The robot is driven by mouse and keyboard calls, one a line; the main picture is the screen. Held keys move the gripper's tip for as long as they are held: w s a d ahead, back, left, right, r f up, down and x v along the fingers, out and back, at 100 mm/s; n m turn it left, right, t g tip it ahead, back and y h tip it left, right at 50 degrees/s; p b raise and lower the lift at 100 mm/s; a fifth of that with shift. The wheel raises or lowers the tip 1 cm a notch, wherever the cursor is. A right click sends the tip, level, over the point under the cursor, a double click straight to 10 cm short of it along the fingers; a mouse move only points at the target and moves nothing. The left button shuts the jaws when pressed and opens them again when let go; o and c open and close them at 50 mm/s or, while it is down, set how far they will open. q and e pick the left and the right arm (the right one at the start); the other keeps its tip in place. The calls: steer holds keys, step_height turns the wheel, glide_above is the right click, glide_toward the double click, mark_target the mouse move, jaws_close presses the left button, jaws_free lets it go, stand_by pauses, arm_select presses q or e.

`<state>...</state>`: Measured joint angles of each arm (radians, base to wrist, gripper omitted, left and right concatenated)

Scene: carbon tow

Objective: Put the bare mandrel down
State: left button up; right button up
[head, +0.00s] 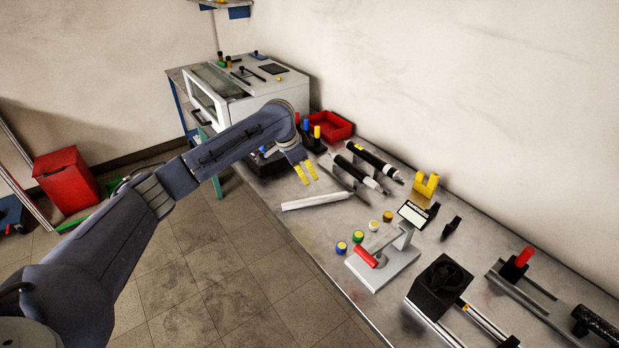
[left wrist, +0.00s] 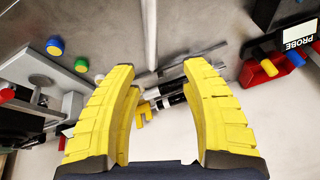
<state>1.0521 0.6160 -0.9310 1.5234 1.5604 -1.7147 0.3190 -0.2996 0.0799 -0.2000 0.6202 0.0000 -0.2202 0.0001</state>
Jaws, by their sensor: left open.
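My left gripper (head: 306,173) is open and hangs over the bench near its front left part. Its two yellow fingers (left wrist: 165,115) stand wide apart in the left wrist view, with nothing held between them. Two black rods with white parts (head: 374,160) lie behind. My right gripper is not in view.
A grey stand with a red handle (head: 367,257) and several coloured round pieces (head: 358,236) occupy the bench middle. A yellow block (head: 426,185) stands behind. A red bin (head: 335,126) and white cabinet (head: 250,85) are at the far left. Black fixtures with rails (head: 440,284) fill the right.

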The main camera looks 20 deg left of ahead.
arm_select(q)
steer(key=shift+v, duration=2.7)
